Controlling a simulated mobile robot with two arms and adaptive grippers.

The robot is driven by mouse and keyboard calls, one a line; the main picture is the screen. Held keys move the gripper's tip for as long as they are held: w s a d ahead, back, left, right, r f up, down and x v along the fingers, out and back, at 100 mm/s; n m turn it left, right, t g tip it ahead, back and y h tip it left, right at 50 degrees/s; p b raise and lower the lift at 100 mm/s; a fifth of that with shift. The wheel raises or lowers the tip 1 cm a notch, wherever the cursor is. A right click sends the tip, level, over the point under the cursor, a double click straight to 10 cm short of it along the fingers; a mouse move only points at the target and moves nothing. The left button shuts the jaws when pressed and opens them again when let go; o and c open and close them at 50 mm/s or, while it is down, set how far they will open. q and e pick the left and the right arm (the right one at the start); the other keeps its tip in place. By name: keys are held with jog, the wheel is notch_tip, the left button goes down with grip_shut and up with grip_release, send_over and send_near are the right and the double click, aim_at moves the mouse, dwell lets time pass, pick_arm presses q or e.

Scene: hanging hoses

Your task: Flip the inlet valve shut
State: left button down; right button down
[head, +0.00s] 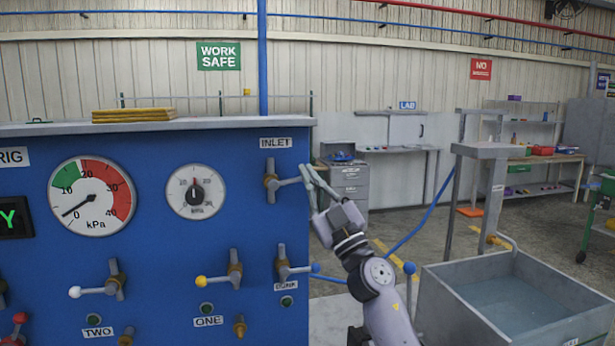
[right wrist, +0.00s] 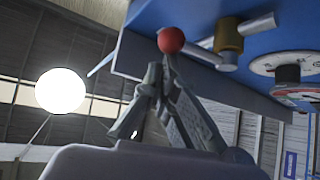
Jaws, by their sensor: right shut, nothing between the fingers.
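The inlet valve (head: 271,182) is on the blue panel under the INLET label, with a brass body and a grey lever pointing right, roughly level. In the right wrist view its brass body (right wrist: 228,38) and red ball knob (right wrist: 171,40) show. My right gripper (head: 308,174) is at the lever's outer end, hiding the knob in the head view. In the right wrist view its shut, empty fingertips (right wrist: 163,72) are right by the red knob; I cannot tell whether they touch it. My left gripper is not in view.
Below are more valves: one with a blue knob (head: 315,267), a yellow-knobbed one (head: 201,282) and a white-knobbed one (head: 75,292). Gauges sit to the left. A grey water tank (head: 440,300) stands at the lower right. A blue hose (head: 420,222) hangs behind my right arm.

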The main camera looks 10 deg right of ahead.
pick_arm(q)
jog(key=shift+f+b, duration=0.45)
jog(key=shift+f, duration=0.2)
pick_arm(e)
jog(key=shift+f+m+t+h, duration=0.25)
jog(key=shift+m+t+h, duration=0.1)
jog(key=shift+m+h, duration=0.3)
jog(key=shift+f+m+t+h, duration=0.2)
jog(key=shift+m+t+h, duration=0.15)
jog(key=shift+m+h, duration=0.3)
jog(key=shift+d+m, duration=0.1)
jog(key=shift+m, duration=0.2)
jog(key=shift+r, duration=0.1)
